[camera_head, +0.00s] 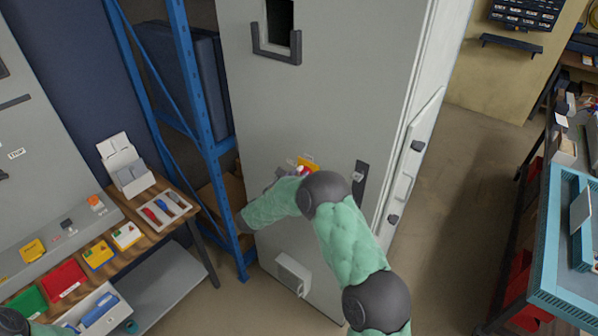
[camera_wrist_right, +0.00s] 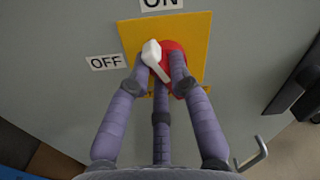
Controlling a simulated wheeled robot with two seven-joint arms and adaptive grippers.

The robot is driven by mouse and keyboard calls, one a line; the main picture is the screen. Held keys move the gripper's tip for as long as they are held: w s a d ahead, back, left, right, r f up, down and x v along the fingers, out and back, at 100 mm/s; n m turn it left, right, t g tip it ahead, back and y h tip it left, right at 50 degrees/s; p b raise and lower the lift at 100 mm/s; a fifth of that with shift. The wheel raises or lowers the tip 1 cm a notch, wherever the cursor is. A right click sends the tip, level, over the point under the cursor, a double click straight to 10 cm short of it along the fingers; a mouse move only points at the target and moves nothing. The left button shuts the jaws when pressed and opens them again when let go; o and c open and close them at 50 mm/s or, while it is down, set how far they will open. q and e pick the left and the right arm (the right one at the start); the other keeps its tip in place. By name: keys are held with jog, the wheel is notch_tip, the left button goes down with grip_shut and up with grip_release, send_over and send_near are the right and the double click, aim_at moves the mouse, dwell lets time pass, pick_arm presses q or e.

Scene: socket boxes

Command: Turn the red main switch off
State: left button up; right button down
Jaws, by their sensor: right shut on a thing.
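The red main switch (camera_wrist_right: 172,57) is a round red knob with a white handle (camera_wrist_right: 152,55) on a yellow plate (camera_wrist_right: 191,27). It also shows in the head view, partly hidden, on the front of the grey cabinet. An ON label (camera_wrist_right: 161,4) is above the knob and an OFF label (camera_wrist_right: 107,62) is to its left. The white handle is slanted, its broad end toward the upper left. My right gripper (camera_wrist_right: 164,70) is shut on the switch, its fingers around the knob. My left gripper is out of view.
The grey cabinet (camera_head: 320,110) has a black latch (camera_head: 360,185) right of the switch. A blue rack (camera_head: 190,90) stands close on its left. A wooden workbench (camera_head: 175,235) with small coloured boxes is at left. A blue-framed bench (camera_head: 550,245) is at right, with open floor between.

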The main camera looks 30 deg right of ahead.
jog(key=shift+f+n+p, duration=0.2)
jog(key=shift+n+p, duration=1.35)
jog(key=shift+n, duration=1.6)
jog(key=shift+f+n+p, duration=0.2)
jog(key=shift+n+p, duration=1.35)
jog(key=shift+n, duration=1.6)
jog(key=c, duration=1.1)
grip_release()
jog(key=shift+a, duration=0.1)
jog(key=v, duration=1.2)
